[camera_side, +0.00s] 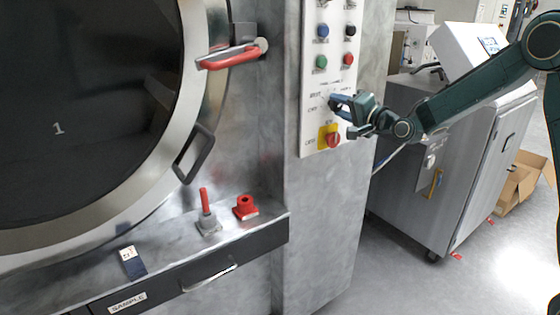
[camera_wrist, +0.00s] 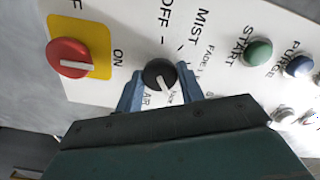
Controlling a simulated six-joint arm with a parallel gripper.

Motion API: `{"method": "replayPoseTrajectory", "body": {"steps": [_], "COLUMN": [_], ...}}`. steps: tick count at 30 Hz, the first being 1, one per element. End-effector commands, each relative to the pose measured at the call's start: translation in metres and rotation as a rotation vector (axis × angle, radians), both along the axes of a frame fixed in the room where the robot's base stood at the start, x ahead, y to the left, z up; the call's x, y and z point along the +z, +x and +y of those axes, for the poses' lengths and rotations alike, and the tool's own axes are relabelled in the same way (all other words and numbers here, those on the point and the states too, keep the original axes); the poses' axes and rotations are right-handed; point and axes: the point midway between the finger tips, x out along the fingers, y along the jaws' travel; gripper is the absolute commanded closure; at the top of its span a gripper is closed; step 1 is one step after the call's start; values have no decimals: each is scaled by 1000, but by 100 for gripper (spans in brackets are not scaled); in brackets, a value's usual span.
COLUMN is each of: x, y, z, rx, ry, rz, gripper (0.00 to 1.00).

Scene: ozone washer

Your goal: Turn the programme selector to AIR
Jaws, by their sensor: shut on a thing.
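The programme selector is a small black knob with a white pointer (camera_wrist: 158,74) on the white control panel. In the wrist view its pointer aims down and slightly right, towards my gripper body. The OFF and MIST labels lie above it and up to its right. The letters AR or AIR show below left of it, partly covered. My gripper (camera_wrist: 161,76) has a blue finger on each side of the knob and is shut on it. In the side view my gripper (camera_side: 338,102) is against the panel, and its fingers hide the knob.
A red rotary switch on a yellow plate (camera_wrist: 68,57) sits close beside the selector, just below it in the side view (camera_side: 333,140). Green START (camera_wrist: 258,51) and blue PURGE (camera_wrist: 299,66) buttons are on the other side. A grey cabinet (camera_side: 420,190) stands right of the panel.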

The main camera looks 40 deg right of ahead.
Motion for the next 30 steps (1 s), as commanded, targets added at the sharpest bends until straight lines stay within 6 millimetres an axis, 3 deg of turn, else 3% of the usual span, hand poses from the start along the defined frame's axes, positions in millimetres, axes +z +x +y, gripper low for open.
{"method": "replayPoseTrajectory", "body": {"steps": [18,30], "x": [-1,-1], "y": [0,0], "z": [0,0], "rx": [0,0], "ry": [572,785], "rz": [2,2], "gripper": [85,85]}}
